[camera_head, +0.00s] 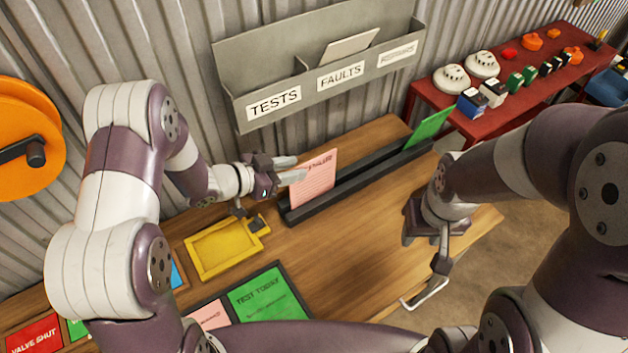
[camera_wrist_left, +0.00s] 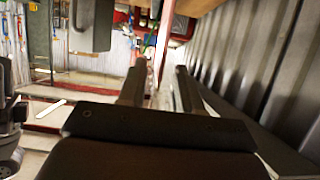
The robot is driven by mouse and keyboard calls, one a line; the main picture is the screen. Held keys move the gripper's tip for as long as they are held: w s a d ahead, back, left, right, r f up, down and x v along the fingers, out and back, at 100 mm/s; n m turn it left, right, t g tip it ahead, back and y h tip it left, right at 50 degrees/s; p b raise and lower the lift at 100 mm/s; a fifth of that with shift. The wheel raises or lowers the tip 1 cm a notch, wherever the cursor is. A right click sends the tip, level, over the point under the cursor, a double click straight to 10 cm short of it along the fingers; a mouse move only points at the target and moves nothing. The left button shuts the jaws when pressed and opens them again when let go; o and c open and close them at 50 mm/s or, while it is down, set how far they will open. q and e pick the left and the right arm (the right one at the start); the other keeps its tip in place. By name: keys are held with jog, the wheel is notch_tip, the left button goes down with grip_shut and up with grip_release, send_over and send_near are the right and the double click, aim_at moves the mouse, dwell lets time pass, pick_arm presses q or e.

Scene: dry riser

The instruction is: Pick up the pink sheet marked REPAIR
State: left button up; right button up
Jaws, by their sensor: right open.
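The pink sheet (camera_head: 314,182) stands upright in a long black slotted rack (camera_head: 350,183) on the wooden table. Its heading is too small to read surely. My left gripper (camera_head: 292,170) is at the sheet's left edge, fingers pointing right toward it. In the left wrist view the fingers (camera_wrist_left: 160,90) are apart, and the sheet's thin edge (camera_wrist_left: 162,42) shows between and beyond them; I cannot tell whether they touch it. My right gripper (camera_head: 425,265) is open over the table's right edge, away from the sheet.
A green sheet (camera_head: 429,127) stands at the rack's far end. A grey wall holder (camera_head: 330,85) marked TESTS and FAULTS hangs behind. A yellow tray (camera_head: 222,249), another pink sheet (camera_head: 211,315) and a green TEST TODAY card (camera_head: 268,298) lie in front. A red bench (camera_head: 440,96) stands right.

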aim_at(307, 167)
pick_arm(q)
jog(key=p+x, duration=0.1)
jog(key=x, duration=0.3)
jog(key=shift+d, duration=0.1)
jog(key=shift+w+d+f, duration=0.15)
jog(key=shift+d, duration=0.1)
grip_shut()
